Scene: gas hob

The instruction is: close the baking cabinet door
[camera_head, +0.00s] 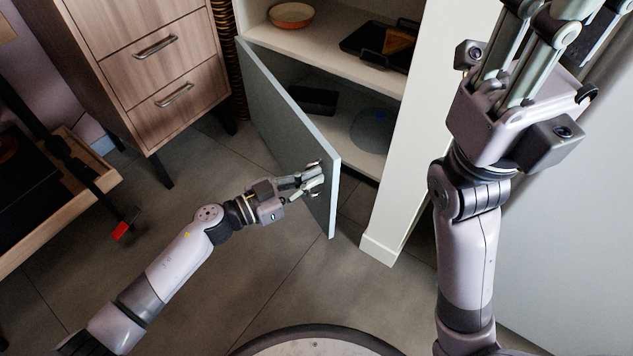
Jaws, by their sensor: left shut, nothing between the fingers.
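The baking cabinet door (285,115) is a grey-blue panel, hinged at its far left edge and standing open toward me. Behind it the white baking cabinet (325,60) shows two levels of shelving. My left gripper (318,179) is shut and empty, at the outer face of the door close to its free edge. Its fingertips look to be against or very near the panel; I cannot tell if they touch. My right gripper is raised high at the right, in front of a white upright panel, and its fingers run out of the top of the picture.
An orange dish (291,15) and a dark tray (378,45) are on the upper shelf. A dark item (312,100) and a blue round item (372,129) are on the lower one. A wooden drawer unit (150,60) stands left of the door. Tiled floor is clear below.

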